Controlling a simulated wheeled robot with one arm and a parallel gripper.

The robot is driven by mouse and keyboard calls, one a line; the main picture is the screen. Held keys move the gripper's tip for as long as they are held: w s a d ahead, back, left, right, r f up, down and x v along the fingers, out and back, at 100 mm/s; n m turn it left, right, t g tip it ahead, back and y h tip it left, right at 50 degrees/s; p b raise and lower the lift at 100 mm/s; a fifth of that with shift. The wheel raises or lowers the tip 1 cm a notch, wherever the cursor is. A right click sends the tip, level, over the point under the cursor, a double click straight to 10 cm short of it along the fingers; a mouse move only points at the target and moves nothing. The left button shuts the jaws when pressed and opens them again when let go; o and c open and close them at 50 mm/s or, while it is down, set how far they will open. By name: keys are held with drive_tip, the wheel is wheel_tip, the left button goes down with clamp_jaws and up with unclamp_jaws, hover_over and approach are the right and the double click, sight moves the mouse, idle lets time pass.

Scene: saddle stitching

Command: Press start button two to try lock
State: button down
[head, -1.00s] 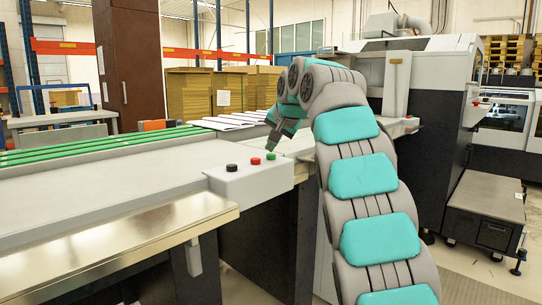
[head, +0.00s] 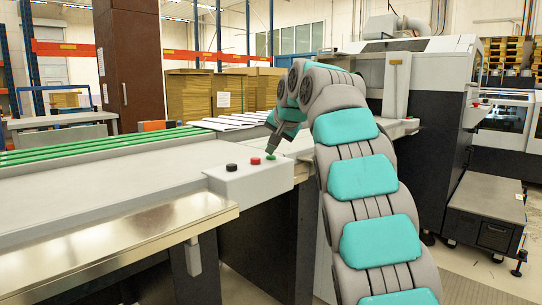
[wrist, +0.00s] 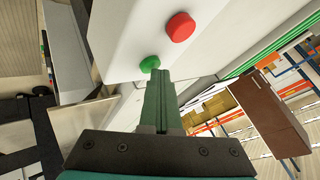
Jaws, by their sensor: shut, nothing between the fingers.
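A light grey button box (head: 245,180) sits at the end of the conveyor table in the head view. It carries a black button (head: 231,167), a red button (head: 255,161) and a green button (head: 270,156) in a row. My gripper (head: 271,149) is shut and empty, pointing down with its tips right at the green button. In the wrist view the closed fingertips (wrist: 153,73) overlap the lower edge of the green button (wrist: 149,64), and the red button (wrist: 180,27) is beside it. I cannot tell whether the green button is pressed in.
Green belts (head: 100,149) run along the conveyor at the left. A large grey machine (head: 440,80) stands to the right behind my arm. Stacks of cardboard (head: 190,95) and a brown cabinet (head: 128,65) are at the back.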

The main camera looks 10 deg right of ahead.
drive_tip(key=shift+r+p, duration=0.95)
drive_tip(key=shift+p, duration=0.1)
